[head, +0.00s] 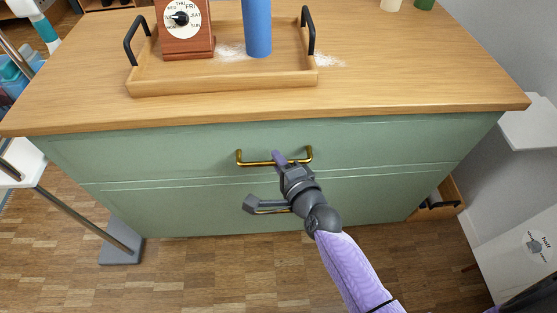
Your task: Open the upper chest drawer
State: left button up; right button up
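The chest (160,205) is green with a wooden top. Its upper drawer (180,150) looks shut, its front flush with the chest. A brass bar handle (252,163) sits at the middle of that drawer. My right gripper (264,181) is in front of the chest, its fingers spread apart. The purple-tipped upper finger overlaps the handle bar, near its middle. The dark lower finger is in front of the lower drawer (180,208) and partly hides that drawer's brass handle. I cannot tell whether the upper finger touches the bar. My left gripper is not in view.
On the chest top stand a wooden tray (220,84) with black handles, a red-brown calendar box (186,45) and a blue cylinder (257,28). White powder lies around them. A metal stand (85,220) is at the left. A wooden crate (440,200) is at the lower right.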

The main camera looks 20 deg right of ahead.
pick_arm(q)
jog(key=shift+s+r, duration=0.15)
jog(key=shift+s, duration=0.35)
pick_arm(e)
grip_shut()
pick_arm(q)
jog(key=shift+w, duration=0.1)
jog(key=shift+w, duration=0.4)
pick_arm(e)
jog(key=shift+f, duration=0.1)
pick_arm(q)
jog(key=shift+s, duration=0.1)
pick_arm(e)
jog(key=shift+s, duration=0.1)
